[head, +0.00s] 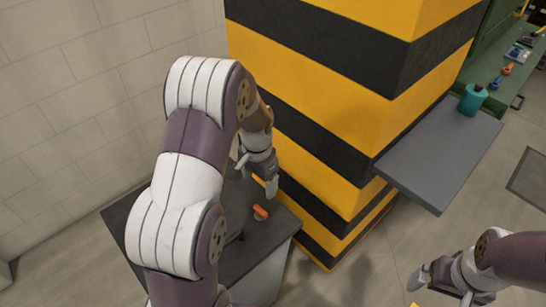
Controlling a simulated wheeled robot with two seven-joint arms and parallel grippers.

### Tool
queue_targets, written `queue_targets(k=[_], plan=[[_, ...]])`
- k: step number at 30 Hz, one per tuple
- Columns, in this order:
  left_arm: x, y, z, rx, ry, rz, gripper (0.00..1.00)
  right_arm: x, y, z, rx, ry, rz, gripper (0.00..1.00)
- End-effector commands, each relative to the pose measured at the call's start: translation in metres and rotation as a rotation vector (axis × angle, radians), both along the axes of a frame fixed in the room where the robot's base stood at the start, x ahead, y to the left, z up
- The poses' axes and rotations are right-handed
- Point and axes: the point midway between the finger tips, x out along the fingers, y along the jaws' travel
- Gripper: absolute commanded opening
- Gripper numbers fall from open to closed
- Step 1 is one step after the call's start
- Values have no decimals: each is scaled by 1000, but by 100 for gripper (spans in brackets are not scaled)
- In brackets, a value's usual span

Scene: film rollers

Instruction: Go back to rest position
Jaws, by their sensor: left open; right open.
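My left gripper (258,176) is in the middle of the head view, at the end of my raised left arm. It is open and hangs above a dark-topped stand, with nothing seen between its fingers. My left arm hides part of that stand. My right gripper (440,279) is at the lower right, in front of the grey floor. It is open and no object shows in it. A small orange and white item (260,212) lies on the stand, below my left gripper and apart from it.
The dark-topped stand (285,228) is beside a large yellow and black striped pillar (335,75). A grey shelf (435,160) juts out right of the pillar and holds a teal container (472,99). A green workbench (500,80) with tools is behind. The floor at right looks clear.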

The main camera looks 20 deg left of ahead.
Motion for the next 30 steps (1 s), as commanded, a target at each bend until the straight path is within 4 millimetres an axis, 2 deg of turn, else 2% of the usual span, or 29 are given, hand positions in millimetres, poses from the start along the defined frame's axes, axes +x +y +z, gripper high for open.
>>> queue_targets(k=[5, 7, 9, 13, 15, 19, 21, 30], plan=[[0, 0, 0, 0, -1, 10, 83, 0, 0, 0, 0, 0, 0, 100], [-1, 0, -3, 1, -8, 87, 83, 0, 0, 0, 0, 0, 0, 100], [-27, -7, -5, -1, 13, 215, 83, 0, 0, 0, 0, 0, 0, 100], [-79, -39, 20, -1, -11, 367, 83, 0, 0, 2, 0, 0, 0, 100], [-106, -55, 35, -5, -35, 402, 83, 0, 0, 2, 0, 0, 0, 100], [-142, -78, 57, -16, -84, 363, 83, 0, 0, 3, 0, 0, 0, 100], [-140, -84, 66, -24, -120, 333, 83, 0, 0, 3, 0, 0, 0, 100], [-140, -84, 66, -24, -120, 333, 83, 0, 0, 3, 0, 0, 0, 100]])
